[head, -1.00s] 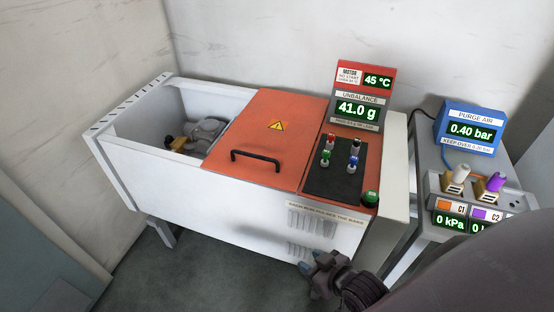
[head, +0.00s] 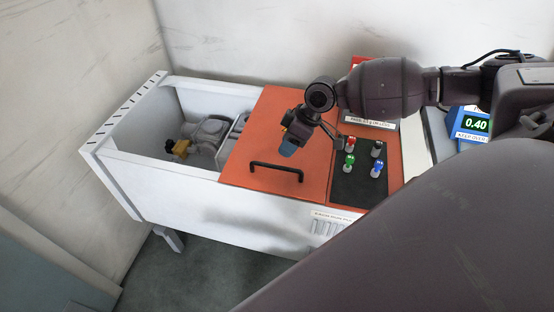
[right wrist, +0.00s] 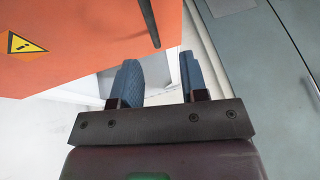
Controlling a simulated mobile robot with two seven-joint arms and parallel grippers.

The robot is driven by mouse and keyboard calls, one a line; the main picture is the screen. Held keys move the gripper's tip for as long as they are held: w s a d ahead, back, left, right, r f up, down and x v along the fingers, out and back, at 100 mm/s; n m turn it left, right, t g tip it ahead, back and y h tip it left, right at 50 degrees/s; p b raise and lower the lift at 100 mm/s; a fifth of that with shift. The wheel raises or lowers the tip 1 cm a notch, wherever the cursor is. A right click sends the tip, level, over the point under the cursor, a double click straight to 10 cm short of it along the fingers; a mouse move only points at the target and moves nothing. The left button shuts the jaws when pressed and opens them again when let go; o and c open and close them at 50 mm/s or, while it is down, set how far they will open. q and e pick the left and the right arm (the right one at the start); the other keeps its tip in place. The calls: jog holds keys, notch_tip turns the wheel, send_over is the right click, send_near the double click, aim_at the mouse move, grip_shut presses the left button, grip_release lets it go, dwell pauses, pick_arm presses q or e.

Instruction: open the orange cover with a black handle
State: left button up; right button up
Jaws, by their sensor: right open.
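The orange cover (head: 250,150) lies flat on the white machine, with its black handle (head: 276,168) near the front edge. The cover and handle also show in the right wrist view, the cover (right wrist: 95,40) at upper left and the handle (right wrist: 151,22) at top middle. My right gripper (head: 288,150), with blue fingertips, is over the cover, just behind the handle in the head view. In the wrist view the two fingers (right wrist: 158,82) are apart with nothing between them, and the handle is beyond their tips. My left gripper is not in view.
The white trough (head: 120,160) is open left of the cover, with a grey motor-like part (head: 208,133) inside. A black panel (head: 352,190) with coloured knobs lies right of the cover. My right arm hides most displays. A blue purge-air box (head: 472,128) stands at right.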

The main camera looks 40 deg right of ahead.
jog(key=x, duration=0.5)
jog(key=d+x, duration=0.1)
jog(key=x, duration=0.2)
jog(key=shift+w+a+f+b, duration=0.1)
jog(key=shift+w+f+b, duration=0.25)
jog(key=shift+w+b, duration=0.05)
grip_shut()
